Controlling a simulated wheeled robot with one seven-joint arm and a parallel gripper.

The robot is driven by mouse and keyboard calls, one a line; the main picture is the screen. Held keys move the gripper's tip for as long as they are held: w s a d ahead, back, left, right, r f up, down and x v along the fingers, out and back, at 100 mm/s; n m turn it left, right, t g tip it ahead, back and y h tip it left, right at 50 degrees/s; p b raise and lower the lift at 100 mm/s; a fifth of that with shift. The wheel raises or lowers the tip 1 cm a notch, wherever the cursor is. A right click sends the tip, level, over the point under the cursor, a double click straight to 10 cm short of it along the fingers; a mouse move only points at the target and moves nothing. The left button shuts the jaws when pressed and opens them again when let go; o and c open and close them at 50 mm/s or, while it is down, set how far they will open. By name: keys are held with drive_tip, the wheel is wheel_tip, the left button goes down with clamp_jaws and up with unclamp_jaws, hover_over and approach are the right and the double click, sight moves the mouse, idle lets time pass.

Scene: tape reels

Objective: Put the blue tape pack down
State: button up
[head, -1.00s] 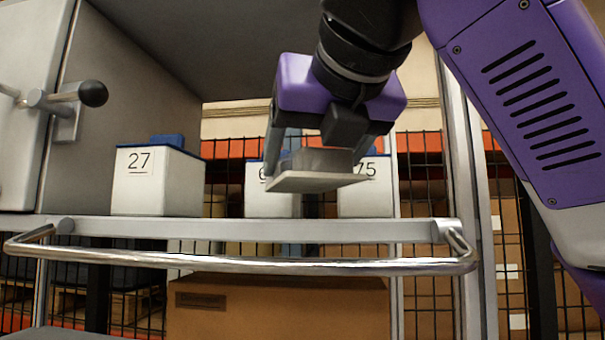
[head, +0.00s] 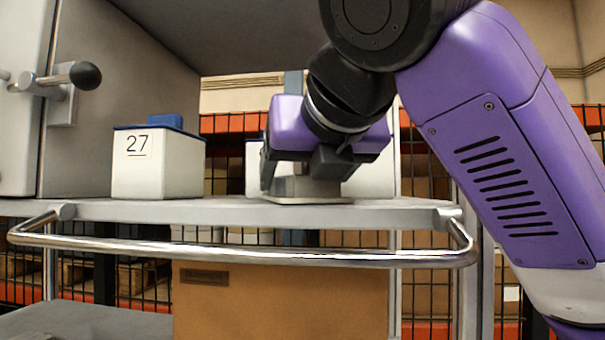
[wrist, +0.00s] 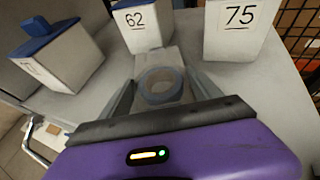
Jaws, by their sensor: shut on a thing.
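The blue tape pack (wrist: 160,85) shows in the wrist view as a grey-blue ring on a pale flat backing. My gripper (wrist: 162,80) has one finger on each side of it and is shut on it. In the head view the pack's pale flat base (head: 308,200) shows under my gripper (head: 305,182), level with the top of the grey shelf (head: 230,210) near its front edge. I cannot tell whether the base touches the shelf. The fingers hide most of the pack in the head view.
White bin 27 (head: 158,165) with a blue lid stands left on the shelf. Bins 62 (wrist: 143,25) and 75 (wrist: 236,28) stand just beyond the pack. A chrome rail (head: 250,257) runs along the shelf front. Bare shelf lies between bin 27 and my gripper.

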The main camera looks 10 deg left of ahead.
drive_tip(key=o, duration=1.6)
drive_tip(key=shift+c, duration=0.2)
drive_tip(key=b+v, duration=0.4)
drive_tip(key=v, duration=0.8)
